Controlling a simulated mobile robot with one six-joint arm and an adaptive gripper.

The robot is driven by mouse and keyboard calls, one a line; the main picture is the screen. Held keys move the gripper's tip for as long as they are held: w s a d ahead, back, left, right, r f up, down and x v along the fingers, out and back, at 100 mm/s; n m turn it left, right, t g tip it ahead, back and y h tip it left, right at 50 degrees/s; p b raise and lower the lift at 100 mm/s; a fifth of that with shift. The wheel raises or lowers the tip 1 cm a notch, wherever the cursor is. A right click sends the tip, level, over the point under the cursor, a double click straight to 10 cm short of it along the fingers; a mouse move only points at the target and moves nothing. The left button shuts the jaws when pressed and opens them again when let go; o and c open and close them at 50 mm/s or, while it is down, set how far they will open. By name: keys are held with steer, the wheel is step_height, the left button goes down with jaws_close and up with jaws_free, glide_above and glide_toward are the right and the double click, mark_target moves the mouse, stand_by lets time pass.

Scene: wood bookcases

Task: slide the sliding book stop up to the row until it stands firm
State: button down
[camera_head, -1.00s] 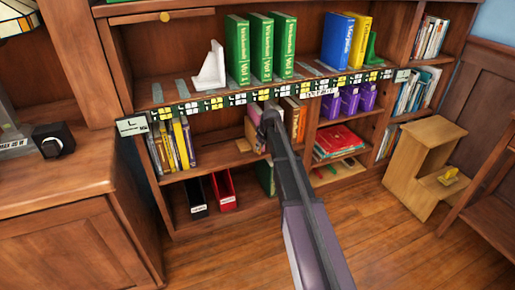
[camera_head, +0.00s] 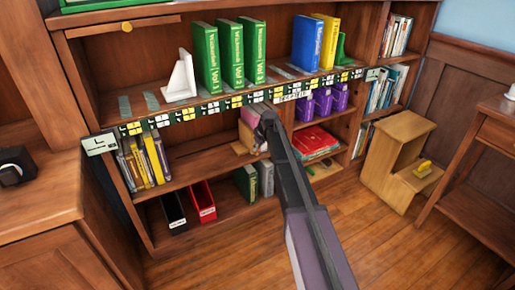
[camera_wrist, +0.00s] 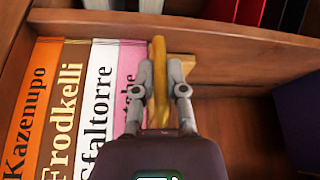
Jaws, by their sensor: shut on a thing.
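The sliding book stop (camera_wrist: 158,58) shows in the wrist view as a thin yellowish upright with a pale wooden piece at its right. My gripper (camera_wrist: 160,92) is shut on the upright. In the head view my gripper (camera_head: 265,116) is at the bookcase's middle shelf, beside a pink book (camera_head: 247,134). My arm hides much of the row there.
Yellow and grey books (camera_head: 146,161) stand at the middle shelf's left end. Purple boxes (camera_head: 314,103) and flat red books (camera_head: 314,140) are in the compartment to the right. The labelled shelf edge (camera_head: 215,108) runs just above my gripper. A wooden step stool (camera_head: 388,165) stands on the floor at right.

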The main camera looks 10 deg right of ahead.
steer(key=shift+w+d, duration=0.15)
steer(key=shift+d, duration=0.25)
steer(key=c, duration=0.7)
jaws_free()
steer(key=shift+a, duration=0.25)
